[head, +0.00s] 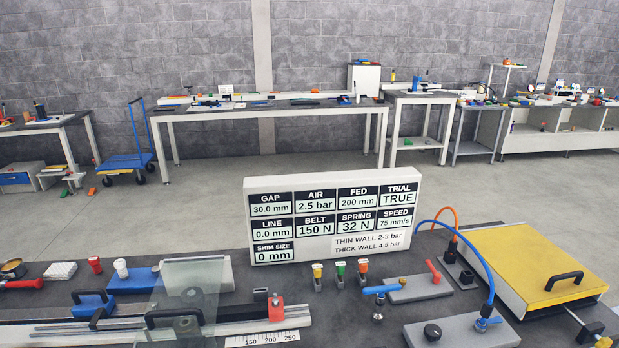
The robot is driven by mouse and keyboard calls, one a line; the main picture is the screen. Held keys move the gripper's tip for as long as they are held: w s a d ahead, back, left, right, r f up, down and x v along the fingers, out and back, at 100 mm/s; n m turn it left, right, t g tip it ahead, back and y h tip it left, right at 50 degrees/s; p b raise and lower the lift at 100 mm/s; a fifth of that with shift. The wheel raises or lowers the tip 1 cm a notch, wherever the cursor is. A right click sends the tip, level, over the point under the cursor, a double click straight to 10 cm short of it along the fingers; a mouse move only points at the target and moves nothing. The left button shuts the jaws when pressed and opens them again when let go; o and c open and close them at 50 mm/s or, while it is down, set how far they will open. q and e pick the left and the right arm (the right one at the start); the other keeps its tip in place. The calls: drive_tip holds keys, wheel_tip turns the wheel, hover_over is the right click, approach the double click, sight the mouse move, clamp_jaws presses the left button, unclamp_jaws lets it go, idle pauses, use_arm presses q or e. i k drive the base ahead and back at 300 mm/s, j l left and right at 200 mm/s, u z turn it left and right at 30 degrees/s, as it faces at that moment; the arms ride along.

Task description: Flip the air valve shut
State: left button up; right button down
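Neither of my grippers is in view. No part is labelled as the air valve, so I cannot tell for certain which it is. A blue lever (381,289) lies roughly level on a short metal post at the bench's front right. A grey block (462,333) beside it carries a black knob (432,331) and a small blue fitting (487,321) where a blue hose (488,270) ends. A red lever (433,271) stands tilted on a grey plate (418,289) behind. The display board (333,217) reads AIR 2.5 bar.
A yellow panel (535,265) with a black handle is at the right. An orange hose (447,210) rises behind the blue one. Yellow, green and red toggles (340,272) stand before the board. A clear guard (187,290) and rails are at the left.

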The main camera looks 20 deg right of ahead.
sight(436, 279)
drive_tip(key=z, duration=1.6)
drive_tip(key=i+l+u, duration=0.2)
drive_tip(key=l, duration=0.15)
drive_tip(key=i+l+u, duration=0.25)
drive_tip(key=l, duration=0.15)
drive_tip(key=l+u, duration=0.2)
drive_tip(key=l, duration=0.15)
drive_tip(key=i+l+u, duration=0.2)
drive_tip(key=l, duration=0.25)
drive_tip(key=l+u, duration=0.2)
drive_tip(key=l, duration=0.25)
